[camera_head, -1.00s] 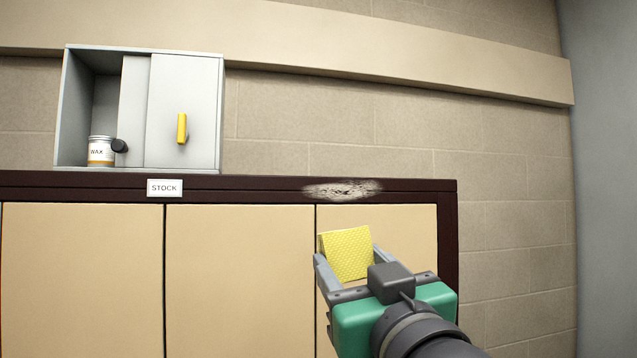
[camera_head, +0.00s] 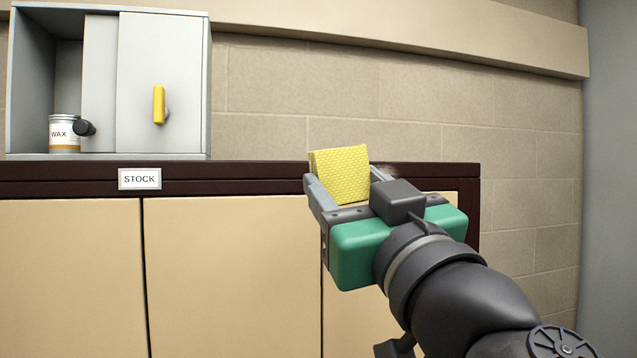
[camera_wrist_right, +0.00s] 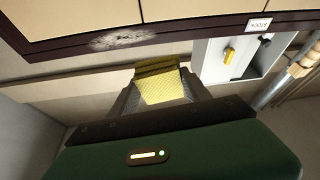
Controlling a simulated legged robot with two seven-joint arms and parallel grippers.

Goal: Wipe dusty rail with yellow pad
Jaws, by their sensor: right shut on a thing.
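My right gripper (camera_head: 340,190) is shut on the yellow pad (camera_head: 342,174), which stands up between its fingers. In the head view the pad overlaps the dark rail (camera_head: 250,172) along the top of the cabinet; I cannot tell there whether it touches. The pale dust patch (camera_head: 395,168) is mostly hidden behind the pad and gripper. In the right wrist view the whole dust patch (camera_wrist_right: 122,39) shows on the rail (camera_wrist_right: 45,52), apart in the picture from the pad (camera_wrist_right: 160,82). My left gripper is in neither view.
A grey box (camera_head: 200,90) with a yellow handle (camera_head: 159,104) stands on the cabinet top at left. A wax jar (camera_head: 64,133) sits in its open side, beside a dark knob (camera_head: 84,128). A STOCK label (camera_head: 139,179) is on the rail. The rail between box and pad is clear.

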